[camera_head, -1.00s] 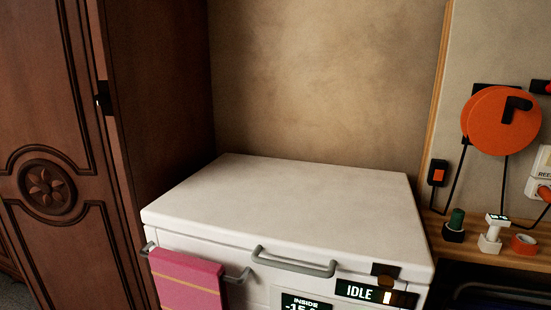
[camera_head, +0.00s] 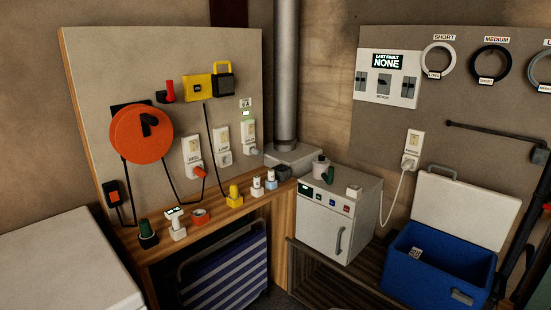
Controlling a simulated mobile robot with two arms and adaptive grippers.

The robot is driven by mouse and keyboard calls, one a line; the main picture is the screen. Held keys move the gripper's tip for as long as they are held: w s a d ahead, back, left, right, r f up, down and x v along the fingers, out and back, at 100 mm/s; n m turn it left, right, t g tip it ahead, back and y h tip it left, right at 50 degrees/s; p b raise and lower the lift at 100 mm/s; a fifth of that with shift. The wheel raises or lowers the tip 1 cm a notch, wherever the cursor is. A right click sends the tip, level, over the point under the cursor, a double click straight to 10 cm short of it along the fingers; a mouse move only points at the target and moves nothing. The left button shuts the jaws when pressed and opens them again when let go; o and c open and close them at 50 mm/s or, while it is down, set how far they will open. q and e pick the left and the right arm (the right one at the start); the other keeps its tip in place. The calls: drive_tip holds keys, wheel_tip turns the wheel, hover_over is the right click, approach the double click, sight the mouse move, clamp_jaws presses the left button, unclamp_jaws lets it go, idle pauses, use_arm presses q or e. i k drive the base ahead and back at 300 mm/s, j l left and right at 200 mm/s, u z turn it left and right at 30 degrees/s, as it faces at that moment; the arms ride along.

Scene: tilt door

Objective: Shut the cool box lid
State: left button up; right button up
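A blue cool box (camera_head: 412,275) stands at the lower right of the head view, on a dark slatted surface. Its white lid (camera_head: 465,212) is open, tilted up and back toward the wall, with a grey handle on its top edge. The inside of the box is partly visible, with a small white label on an inner wall. Neither of my grippers shows in the view.
A white chest (camera_head: 65,265) is at the lower left. A wooden bench (camera_head: 210,236) with several plugs stands in the middle, with a striped folded item (camera_head: 228,280) below. A small white fridge (camera_head: 335,215) stands left of the cool box. A dark pole (camera_head: 530,225) rises at the right.

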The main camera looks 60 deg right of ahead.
sight(480, 216)
drive_tip(key=z, duration=3.25)
